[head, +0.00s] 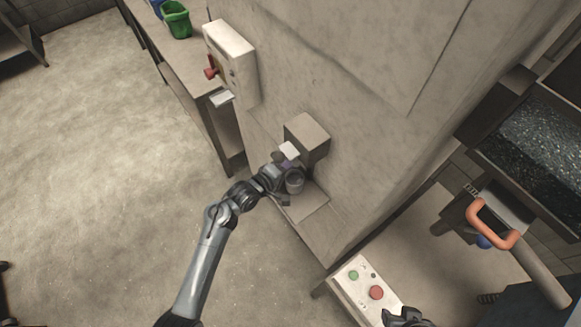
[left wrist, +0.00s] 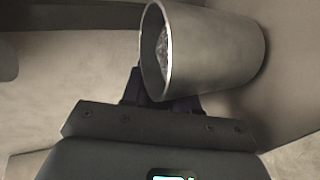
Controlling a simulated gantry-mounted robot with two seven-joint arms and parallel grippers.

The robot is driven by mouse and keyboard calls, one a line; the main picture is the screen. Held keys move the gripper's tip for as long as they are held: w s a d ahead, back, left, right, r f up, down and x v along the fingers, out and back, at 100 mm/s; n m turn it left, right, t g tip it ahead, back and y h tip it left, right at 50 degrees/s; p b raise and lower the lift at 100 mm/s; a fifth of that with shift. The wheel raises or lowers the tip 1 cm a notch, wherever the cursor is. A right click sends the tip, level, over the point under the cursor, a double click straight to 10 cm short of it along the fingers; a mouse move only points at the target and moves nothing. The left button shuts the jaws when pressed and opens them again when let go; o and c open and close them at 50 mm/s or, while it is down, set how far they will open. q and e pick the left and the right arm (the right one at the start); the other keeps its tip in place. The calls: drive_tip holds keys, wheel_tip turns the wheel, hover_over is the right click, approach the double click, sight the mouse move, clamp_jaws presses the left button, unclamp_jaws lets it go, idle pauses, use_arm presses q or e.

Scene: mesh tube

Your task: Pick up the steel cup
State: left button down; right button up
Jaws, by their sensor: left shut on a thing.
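The steel cup (head: 295,184) is at the small grey ledge (head: 308,207) on the side of the large grey housing, below a box-shaped spout. In the left wrist view the cup (left wrist: 218,50) is large and close, with its open rim towards the left and some shiny, grainy stuff inside. My left gripper (head: 286,189) is shut on the cup; the fingers (left wrist: 165,98) are partly hidden behind it. I cannot tell whether the cup touches the ledge. A dark part of my right gripper (head: 405,318) shows at the bottom edge; its fingers are not clear.
The box-shaped spout (head: 307,135) juts out just above the cup. A control box with a red knob (head: 230,60) is on the wall. A button panel (head: 365,287) stands at lower right. An orange handle (head: 493,224) is at right. The floor at left is clear.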

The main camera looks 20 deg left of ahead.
use_arm(q)
drive_tip(key=shift+r, duration=2.9)
drive_tip(key=s+a+p, duration=0.1)
drive_tip(key=s+a, duration=0.4)
drive_tip(key=s, duration=0.3)
drive_tip(key=s+a, duration=0.5)
drive_tip(key=s, duration=0.2)
drive_tip(key=shift+s+a+p, duration=0.3)
drive_tip(key=shift+s+p, duration=0.1)
drive_tip(key=shift+r, duration=0.2)
